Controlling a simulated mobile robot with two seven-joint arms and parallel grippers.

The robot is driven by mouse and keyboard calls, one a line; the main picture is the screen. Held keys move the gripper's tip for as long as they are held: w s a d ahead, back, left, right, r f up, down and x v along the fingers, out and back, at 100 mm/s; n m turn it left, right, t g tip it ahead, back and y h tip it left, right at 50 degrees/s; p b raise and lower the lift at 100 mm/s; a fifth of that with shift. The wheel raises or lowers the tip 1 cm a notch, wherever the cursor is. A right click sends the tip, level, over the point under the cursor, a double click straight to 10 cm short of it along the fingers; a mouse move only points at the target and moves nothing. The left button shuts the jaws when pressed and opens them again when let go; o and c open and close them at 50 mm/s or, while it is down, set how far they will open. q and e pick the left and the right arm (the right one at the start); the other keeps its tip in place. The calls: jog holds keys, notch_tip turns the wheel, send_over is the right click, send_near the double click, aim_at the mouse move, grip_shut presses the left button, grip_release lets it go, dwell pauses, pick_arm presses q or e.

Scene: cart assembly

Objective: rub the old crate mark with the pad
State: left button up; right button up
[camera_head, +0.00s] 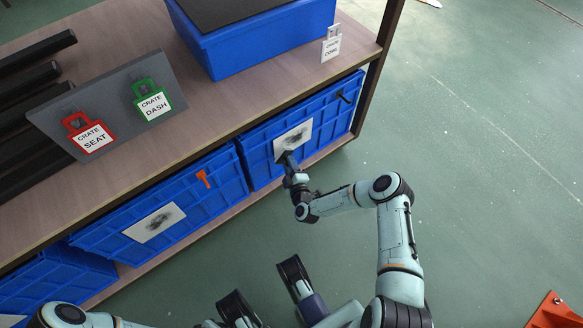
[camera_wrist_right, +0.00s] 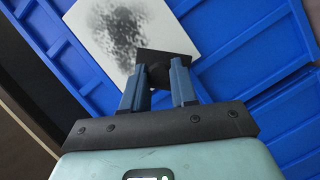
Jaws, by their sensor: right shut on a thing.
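My right gripper (camera_head: 289,168) is at the front of the far blue crate (camera_head: 338,116) on the lower shelf. It is shut on a dark, flat pad (camera_wrist_right: 163,63), between its two blue-grey fingers (camera_wrist_right: 157,88) in the wrist view. The old crate mark (camera_head: 293,141) is a dark, speckled smudge on a white label, and it also fills much of the label (camera_wrist_right: 122,35) in the wrist view. The pad overlaps the label's lower edge there, beside the densest smudge. I cannot tell whether it touches.
The middle crate (camera_head: 200,215) has a similar smudged label (camera_head: 155,222) and an orange clip (camera_head: 202,178). Above, a board (camera_head: 117,104) holds red SEAT and green DASH tags. A blue bin (camera_head: 262,40) stands beside a white tag (camera_head: 331,46). The green floor at right is largely open.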

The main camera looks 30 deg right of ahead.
jog(key=shift+w+a+b, duration=0.1)
jog(key=shift+w+b, duration=0.4)
jog(key=shift+w, duration=0.7)
dwell(0.6)
